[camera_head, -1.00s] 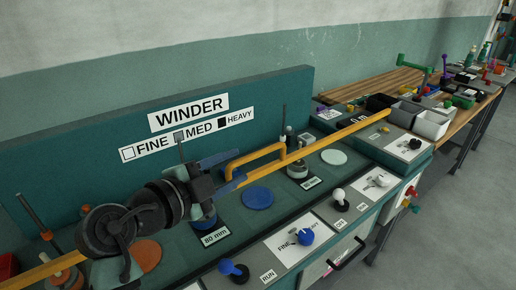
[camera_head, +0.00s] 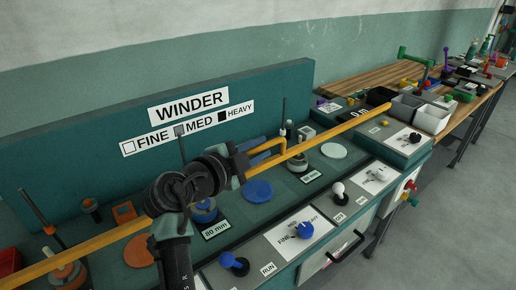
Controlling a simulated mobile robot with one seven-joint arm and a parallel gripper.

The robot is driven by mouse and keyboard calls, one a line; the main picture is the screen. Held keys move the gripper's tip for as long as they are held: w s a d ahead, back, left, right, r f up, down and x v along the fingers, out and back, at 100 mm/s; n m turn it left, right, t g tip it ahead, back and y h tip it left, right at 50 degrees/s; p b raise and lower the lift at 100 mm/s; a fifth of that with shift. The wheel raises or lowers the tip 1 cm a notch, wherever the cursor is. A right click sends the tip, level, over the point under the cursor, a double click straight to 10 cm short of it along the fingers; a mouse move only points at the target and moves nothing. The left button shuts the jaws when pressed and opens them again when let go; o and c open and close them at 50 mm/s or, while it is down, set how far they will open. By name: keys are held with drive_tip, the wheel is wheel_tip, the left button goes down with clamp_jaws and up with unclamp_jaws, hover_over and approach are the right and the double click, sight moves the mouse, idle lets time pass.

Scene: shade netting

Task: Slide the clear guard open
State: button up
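The clear guard shows as a long yellow rail (camera_head: 345,123) running diagonally above the winder bench, with a yellow bow handle (camera_head: 268,147) on it. I cannot make out the clear panel itself. My gripper (camera_head: 262,146), with blue fingers, is at the left part of the handle. My wrist and fingers hide the handle's left end and part of the rail. I cannot tell whether the fingers touch the handle or how far apart they are.
The WINDER board (camera_head: 188,107) stands behind. Below the rail are a blue disc (camera_head: 258,191), a pale disc (camera_head: 334,151) and a blue spool (camera_head: 204,211). Knobs and a black drawer handle (camera_head: 346,247) are along the front. Grey bins (camera_head: 432,120) stand at right.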

clamp_jaws()
idle(1.1)
